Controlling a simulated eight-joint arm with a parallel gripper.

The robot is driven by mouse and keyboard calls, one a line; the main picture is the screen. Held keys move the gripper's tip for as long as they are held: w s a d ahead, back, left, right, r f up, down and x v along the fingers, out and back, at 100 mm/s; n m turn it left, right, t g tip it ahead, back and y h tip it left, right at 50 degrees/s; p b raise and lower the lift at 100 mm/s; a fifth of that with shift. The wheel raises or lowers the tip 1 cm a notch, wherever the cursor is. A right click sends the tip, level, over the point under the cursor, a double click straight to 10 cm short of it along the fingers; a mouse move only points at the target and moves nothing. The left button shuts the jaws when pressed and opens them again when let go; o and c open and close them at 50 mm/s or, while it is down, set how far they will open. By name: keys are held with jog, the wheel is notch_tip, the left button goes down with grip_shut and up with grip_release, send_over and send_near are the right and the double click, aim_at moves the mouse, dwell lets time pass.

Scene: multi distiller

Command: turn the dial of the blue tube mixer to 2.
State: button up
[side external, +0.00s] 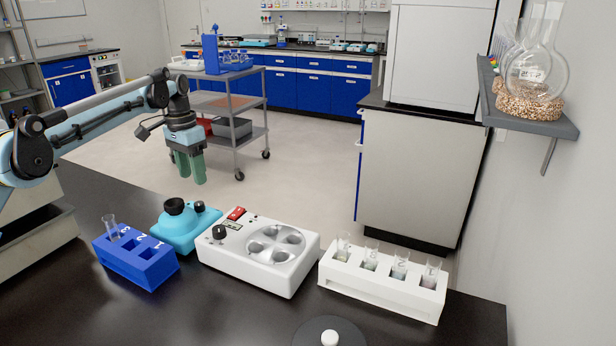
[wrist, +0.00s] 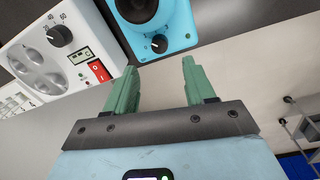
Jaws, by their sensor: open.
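The blue tube mixer (side external: 184,228) stands on the black bench between the blue tube rack and the white heater. It has a black cup on top and a small black dial (side external: 199,206). In the wrist view the mixer (wrist: 178,30) is at the top, with its black dial (wrist: 159,44) facing my gripper.
A white heater (side external: 290,272) with a red switch, a knob and round wells stands right of the mixer. A blue rack (side external: 135,262) with one tube is at left. A white rack (side external: 385,291) with several tubes is at right. A grey trolley (side external: 238,118) stands behind.

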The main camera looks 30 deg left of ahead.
jog(key=s+d+r+n+t, duration=0.1)
jog(key=s+d+r+t, duration=0.15)
jog(key=s+r, duration=0.2)
jog(key=s+d+r+t, duration=0.1)
jog(key=s+d+r, duration=0.25)
jog(key=r, duration=0.25)
jog(key=s+d+f+t, duration=0.1)
jog(key=s+d+f, duration=0.15)
jog(key=s, duration=0.35)
jog(key=s+d+f+n+t, duration=0.1)
jog(key=s+d+f, duration=0.1)
jog(key=s+f, duration=0.25)
jog(key=s+d+f+t, duration=0.2)
jog(key=s+f, duration=0.1)
jog(key=s, duration=0.3)
jog(key=shift+m+t+h, duration=0.3)
jog(key=shift+m+t, duration=0.35)
jog(key=shift+m, duration=0.05)
jog(key=shift+w+d+r, duration=0.15)
jog(key=shift+d, duration=0.6)
jog(key=shift+w+d+r, duration=0.1)
jog(key=shift+d+r, duration=0.05)
jog(key=shift+d, duration=0.6)
jog(key=shift+w+d+r, duration=0.15)
jog(key=shift+d, duration=0.6)
jog(key=shift+r, duration=0.1)
